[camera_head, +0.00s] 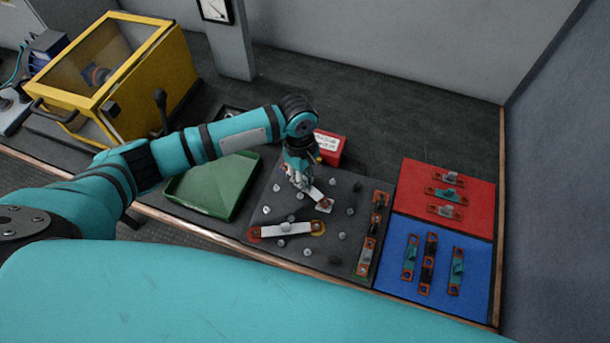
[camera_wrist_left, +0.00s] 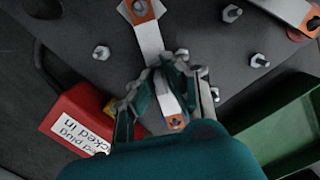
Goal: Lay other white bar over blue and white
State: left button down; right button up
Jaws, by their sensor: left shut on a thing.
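A white bar with copper-coloured ends (camera_head: 317,196) lies at a slant near the top middle of the dark stud board (camera_head: 335,240). My left gripper (camera_head: 298,181) reaches down from above and is shut on this bar near its far end. In the left wrist view the bar (camera_wrist_left: 149,38) runs between the fingers of the left gripper (camera_wrist_left: 166,84). A trace of blue shows by its near end there; whether the ends sit on studs I cannot tell. Another white bar (camera_head: 287,230) lies across the front of the board, between a red ring and a yellow ring. My right gripper is not in view.
A green tray (camera_head: 205,200) lies left of the board, and a red labelled box (camera_head: 329,147) stands behind it. Bare studs (camera_head: 350,211) stand up around the bars. Red (camera_head: 412,175) and blue (camera_head: 395,250) panels with small parts lie to the right. A yellow-framed case (camera_head: 150,95) stands back left.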

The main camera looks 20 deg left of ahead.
pick_arm(q)
jog(key=c, duration=1.3)
grip_release()
